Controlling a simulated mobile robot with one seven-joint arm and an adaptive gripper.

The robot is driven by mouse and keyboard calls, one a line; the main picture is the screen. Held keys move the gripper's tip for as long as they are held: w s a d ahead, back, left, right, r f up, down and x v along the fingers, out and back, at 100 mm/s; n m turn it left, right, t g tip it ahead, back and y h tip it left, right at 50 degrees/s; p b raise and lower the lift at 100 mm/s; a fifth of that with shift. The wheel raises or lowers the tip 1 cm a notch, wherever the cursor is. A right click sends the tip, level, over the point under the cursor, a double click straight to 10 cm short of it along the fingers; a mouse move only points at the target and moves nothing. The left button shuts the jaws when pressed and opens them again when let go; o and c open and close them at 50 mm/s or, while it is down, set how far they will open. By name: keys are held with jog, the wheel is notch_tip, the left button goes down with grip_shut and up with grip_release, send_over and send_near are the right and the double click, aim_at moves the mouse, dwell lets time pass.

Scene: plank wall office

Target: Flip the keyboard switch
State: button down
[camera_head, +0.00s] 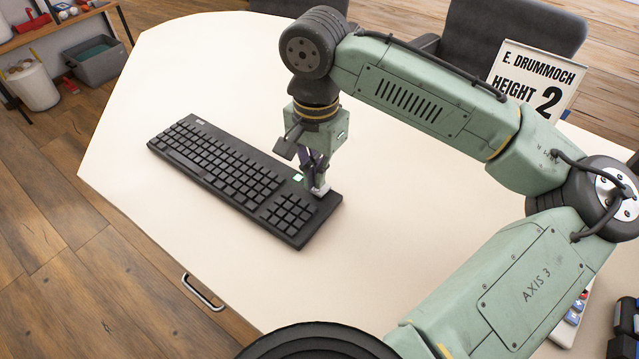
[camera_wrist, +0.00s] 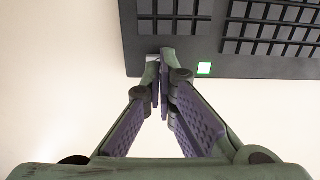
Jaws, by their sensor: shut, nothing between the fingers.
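A black keyboard (camera_head: 225,170) lies on the pale table, slanting across the middle of the head view. Its edge (camera_wrist: 235,67) and several keys show at the top of the wrist view. A small light on it glows green (camera_head: 298,177), and it also shows in the wrist view (camera_wrist: 204,68). My gripper (camera_head: 319,190) points down at the keyboard's far edge, near the number keys. In the wrist view my gripper (camera_wrist: 159,58) is shut with nothing held, its tips at the keyboard's edge left of the green light. The switch is not clearly visible; a pale bit (camera_wrist: 152,57) shows by the fingertips.
The pale table (camera_head: 200,270) is bare around the keyboard. A sign (camera_head: 533,80) stands at the back right, before dark chairs (camera_head: 510,25). A device with blue keys (camera_head: 574,315) is at the lower right. A grey bin (camera_head: 95,62) stands on the floor.

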aim_at(316, 190)
jog(key=shift+f+b, duration=0.5)
jog(key=shift+f, duration=0.5)
jog(key=shift+r, duration=0.1)
dwell(0.3)
notch_tip(316, 190, up, 7)
jog(key=p, duration=0.7)
dwell(0.6)
